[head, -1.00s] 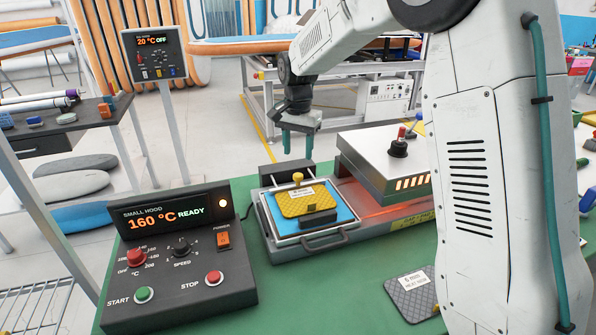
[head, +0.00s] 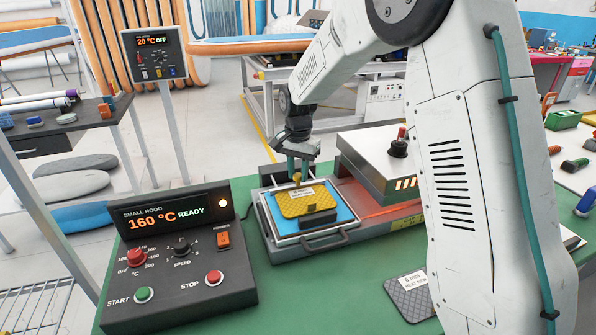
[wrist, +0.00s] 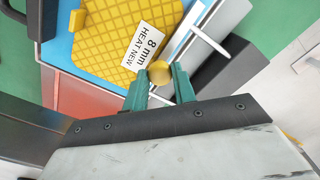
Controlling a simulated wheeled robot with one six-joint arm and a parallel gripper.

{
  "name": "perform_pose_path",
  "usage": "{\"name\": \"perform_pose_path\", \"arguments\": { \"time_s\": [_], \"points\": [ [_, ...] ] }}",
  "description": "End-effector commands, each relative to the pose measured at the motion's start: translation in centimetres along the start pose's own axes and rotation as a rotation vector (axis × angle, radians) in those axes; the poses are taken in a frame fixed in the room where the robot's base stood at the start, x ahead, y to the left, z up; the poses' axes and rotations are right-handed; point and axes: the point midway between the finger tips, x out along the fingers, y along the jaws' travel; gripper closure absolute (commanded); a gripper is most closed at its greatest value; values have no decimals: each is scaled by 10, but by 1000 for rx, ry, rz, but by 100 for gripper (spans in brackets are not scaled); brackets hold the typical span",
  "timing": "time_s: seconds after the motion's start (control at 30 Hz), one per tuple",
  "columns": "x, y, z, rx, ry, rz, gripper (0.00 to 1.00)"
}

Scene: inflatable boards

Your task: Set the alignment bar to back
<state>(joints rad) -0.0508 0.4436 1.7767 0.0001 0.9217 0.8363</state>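A yellow quilted pad (head: 303,202) labelled "8 mm HEAT NEW" lies on the blue surface of a tray (head: 338,222). It also shows in the wrist view (wrist: 112,38). A yellow knob (wrist: 160,70) is at the pad's back edge. My gripper (head: 299,170) is low over that edge. In the wrist view its teal fingers (wrist: 160,78) are apart, one on each side of the knob; contact is unclear.
The metal hood (head: 375,165) with glowing slots stands close to the right of the tray. The control box (head: 180,260) reads 160 °C READY at the left. A grey pad (head: 411,297) lies front right. The green table between is clear.

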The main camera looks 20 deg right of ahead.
Motion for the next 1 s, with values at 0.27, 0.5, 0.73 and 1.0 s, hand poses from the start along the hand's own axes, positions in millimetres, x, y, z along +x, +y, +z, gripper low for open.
{"name": "perform_pose_path", "arguments": {
  "time_s": [0.27,0.5,0.73,1.0],
  "points": [
    [0,-14,-14,0,2,-2,100],
    [-1,-36,-36,0,1,-1,100],
    [-2,-37,-37,0,5,-6,100],
    [-1,-37,-37,0,4,-4,52]
  ]
}}
